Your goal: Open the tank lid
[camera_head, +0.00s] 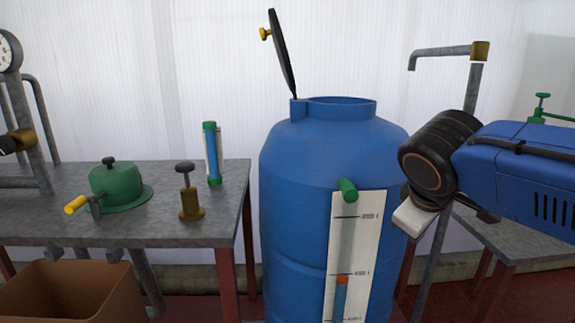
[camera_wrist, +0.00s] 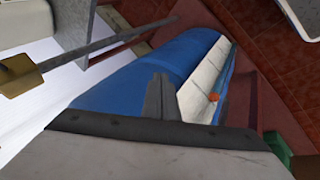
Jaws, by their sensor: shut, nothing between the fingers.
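The blue tank (camera_head: 300,180) stands in the middle of the head view, with its round mouth at the top. Its dark lid (camera_head: 282,55) stands up steeply on the hinge at the mouth's left edge, leaning a little left, so the mouth is uncovered. A yellow knob (camera_head: 265,33) sticks out from the lid's left face near the top. My gripper (camera_wrist: 159,80) shows in the wrist view, shut and empty, with the tank (camera_wrist: 140,75) beyond it. In the head view my arm is right of the tank, apart from the lid; the fingertips cannot be made out there.
A white level gauge (camera_head: 343,260) runs down the tank's front under a green knob (camera_head: 348,190). Left is a metal table (camera_head: 130,228) with a green pot (camera_head: 117,186), a brass plunger (camera_head: 190,200) and a tube (camera_head: 212,153). A grey pipe (camera_head: 440,51) rises behind my arm.

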